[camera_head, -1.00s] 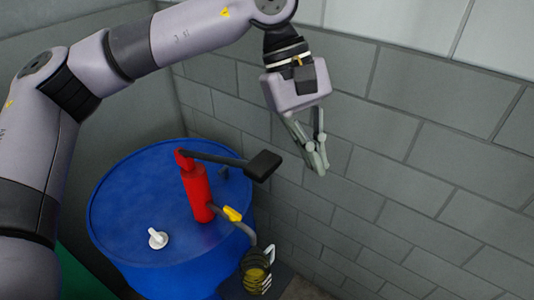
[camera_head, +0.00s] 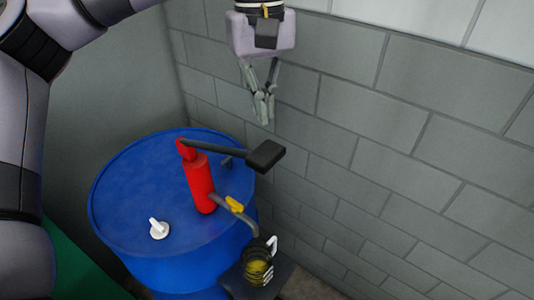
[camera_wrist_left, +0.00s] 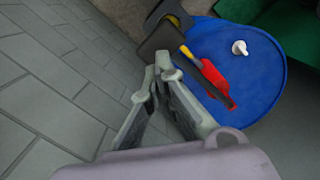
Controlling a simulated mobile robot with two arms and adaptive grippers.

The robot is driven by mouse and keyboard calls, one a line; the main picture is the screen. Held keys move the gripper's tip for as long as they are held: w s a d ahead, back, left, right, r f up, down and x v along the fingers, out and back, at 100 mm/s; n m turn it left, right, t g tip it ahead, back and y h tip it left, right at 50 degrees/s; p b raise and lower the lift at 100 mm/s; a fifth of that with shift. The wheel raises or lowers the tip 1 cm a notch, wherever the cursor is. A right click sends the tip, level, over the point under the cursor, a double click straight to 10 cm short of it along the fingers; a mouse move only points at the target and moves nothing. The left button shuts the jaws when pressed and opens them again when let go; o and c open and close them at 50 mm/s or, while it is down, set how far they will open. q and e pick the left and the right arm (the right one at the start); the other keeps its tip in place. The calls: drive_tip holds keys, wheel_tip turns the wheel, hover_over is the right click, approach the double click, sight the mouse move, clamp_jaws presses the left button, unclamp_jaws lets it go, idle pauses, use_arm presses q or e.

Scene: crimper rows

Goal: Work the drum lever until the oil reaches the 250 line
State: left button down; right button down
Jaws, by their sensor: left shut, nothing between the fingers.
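A red hand pump (camera_head: 199,184) stands on the blue drum (camera_head: 130,217). Its dark lever (camera_head: 218,152) reaches to the right and ends in a black paddle (camera_head: 265,157). A spout with a yellow part (camera_head: 234,204) leads down to a measuring jug (camera_head: 258,267) with yellowish oil low inside; its lines are too small to read. My left gripper (camera_head: 264,118) is shut and empty, in the air above the paddle and apart from it. In the left wrist view, the fingertips (camera_wrist_left: 163,64) overlap the edge of the paddle (camera_wrist_left: 163,41). My right gripper is not in view.
A white cap (camera_head: 158,229) sits on the drum top, left of the pump. The jug stands on a dark stand (camera_head: 284,272) beside the drum. A grey block wall (camera_head: 400,160) is close behind and to the right. A green surface (camera_head: 80,270) shows at lower left.

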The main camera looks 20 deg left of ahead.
use_arm(q)
drive_tip(key=shift+s+d+f+b, duration=0.1)
drive_tip(key=shift+f+b, duration=0.9)
drive_tip(key=shift+f, duration=0.45)
drive_tip(key=shift+s+d+f+b, duration=0.1)
drive_tip(key=shift+f+b, duration=0.85)
drive_tip(key=shift+f, duration=0.5)
wheel_tip(320, 180, down, 4)
drive_tip(key=b, duration=0.3)
drive_tip(key=shift+f, duration=0.1)
drive_tip(key=shift+w+a+r, duration=0.15)
drive_tip(key=shift+r, duration=0.2)
drive_tip(key=shift+w+a+r+p, duration=0.5)
drive_tip(key=shift+w+p, duration=0.25)
drive_tip(key=shift+p, duration=0.2)
approach(264, 148)
drive_tip(key=w+r, duration=0.1)
drive_tip(key=w+a+r, duration=0.1)
drive_tip(key=shift+w+a+r, duration=0.1)
drive_tip(key=shift+a+r, duration=0.2)
